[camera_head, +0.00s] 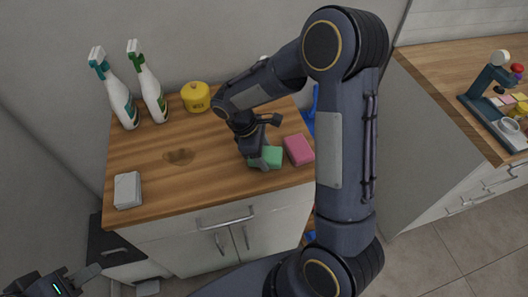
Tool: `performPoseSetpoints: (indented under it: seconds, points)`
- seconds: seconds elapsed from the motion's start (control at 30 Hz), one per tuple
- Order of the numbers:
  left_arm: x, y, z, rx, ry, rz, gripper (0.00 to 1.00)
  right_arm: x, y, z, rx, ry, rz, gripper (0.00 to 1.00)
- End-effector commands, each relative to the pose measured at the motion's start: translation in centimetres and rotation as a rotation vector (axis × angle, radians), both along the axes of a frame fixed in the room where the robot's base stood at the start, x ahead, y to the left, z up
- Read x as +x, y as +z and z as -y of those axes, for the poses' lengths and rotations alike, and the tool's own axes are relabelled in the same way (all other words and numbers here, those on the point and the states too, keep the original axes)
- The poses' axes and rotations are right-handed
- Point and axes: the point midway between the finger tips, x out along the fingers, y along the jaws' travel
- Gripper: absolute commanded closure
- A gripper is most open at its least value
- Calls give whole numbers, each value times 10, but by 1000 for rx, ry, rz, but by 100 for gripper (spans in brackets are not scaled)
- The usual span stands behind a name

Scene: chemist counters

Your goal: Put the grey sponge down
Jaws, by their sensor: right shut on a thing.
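A light grey sponge (127,190) lies flat on the wooden counter top near its front left corner, with no gripper touching it. My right gripper (265,156) is low over the right part of the same counter, shut on a green sponge (271,156). The gripper partly covers this sponge, and I cannot tell whether it touches the counter. A pink sponge (299,150) lies just to its right. My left gripper (80,280) is at the bottom left, below and in front of the counter. Its jaw opening is unclear.
Two spray bottles (119,96) (149,85) and a yellow lidded jar (196,97) stand along the back. A brown stain (179,157) marks the counter's middle. Bare wood surrounds it.

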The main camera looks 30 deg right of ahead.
Motion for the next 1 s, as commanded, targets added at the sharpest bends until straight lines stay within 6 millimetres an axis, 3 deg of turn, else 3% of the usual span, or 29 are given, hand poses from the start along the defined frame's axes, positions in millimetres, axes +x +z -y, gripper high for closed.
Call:
performPoseSetpoints:
  seconds: [0.57, 0.6, 0.73, 1.0]
  points:
    - [0, -10, 0, 0, 0, 0, 64, -2, -16, -1, 2, 0, -4, 61]
    - [0, -10, 0, 0, 0, 0, 64, -2, -16, -1, 2, 0, -6, 38]
    - [0, -11, 0, 0, 0, 0, 64, -3, -17, -1, 2, -3, -8, 21]
    - [0, -12, 0, 0, 0, 0, 64, -3, -19, -1, 4, -8, -9, 21]
